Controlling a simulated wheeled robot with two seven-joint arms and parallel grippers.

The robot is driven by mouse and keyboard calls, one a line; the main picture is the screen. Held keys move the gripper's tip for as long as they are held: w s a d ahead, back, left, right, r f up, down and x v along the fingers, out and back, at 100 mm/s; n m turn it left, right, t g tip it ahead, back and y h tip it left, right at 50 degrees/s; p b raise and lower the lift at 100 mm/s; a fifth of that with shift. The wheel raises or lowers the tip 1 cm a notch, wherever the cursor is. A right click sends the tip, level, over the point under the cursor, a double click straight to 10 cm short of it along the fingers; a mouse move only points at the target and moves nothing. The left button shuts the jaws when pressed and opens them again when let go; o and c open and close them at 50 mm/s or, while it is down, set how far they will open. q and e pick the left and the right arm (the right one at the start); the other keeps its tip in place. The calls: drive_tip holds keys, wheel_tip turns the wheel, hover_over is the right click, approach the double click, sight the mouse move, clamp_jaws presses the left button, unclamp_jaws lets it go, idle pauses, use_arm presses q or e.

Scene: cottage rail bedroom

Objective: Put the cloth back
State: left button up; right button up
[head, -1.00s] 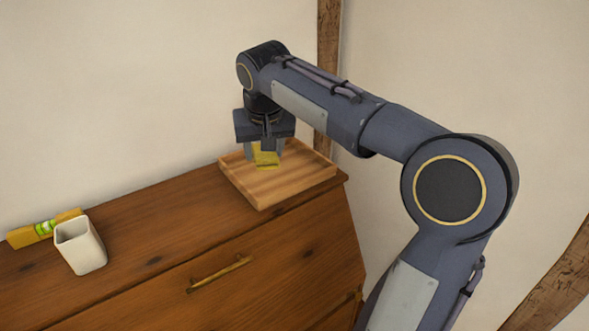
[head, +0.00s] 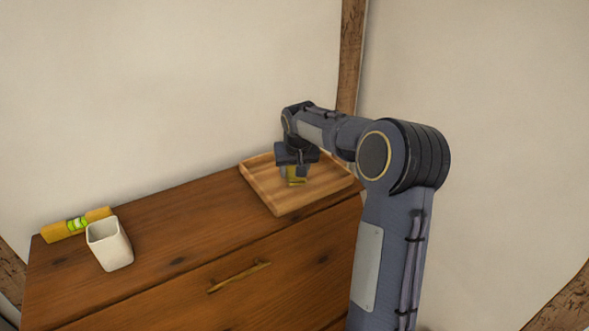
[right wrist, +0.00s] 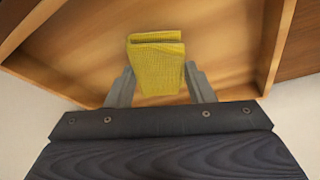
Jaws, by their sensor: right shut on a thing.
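A folded yellow cloth (right wrist: 157,66) is between the fingers of my right gripper (right wrist: 160,88), which is shut on it. I cannot tell whether the cloth touches the tray floor. My left gripper is not in view.
A white cup (head: 110,245) stands on the left part of the wooden dresser (head: 180,225). A yellow spirit level (head: 62,230) lies behind it near the wall. The dresser top between cup and tray is clear. A timber post (head: 350,60) stands behind the tray.

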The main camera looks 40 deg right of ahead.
drive_tip(key=shift+f, duration=0.3)
drive_tip(key=shift+f, duration=0.15)
drive_tip(key=o, duration=0.9)
drive_tip(key=shift+o, duration=0.2)
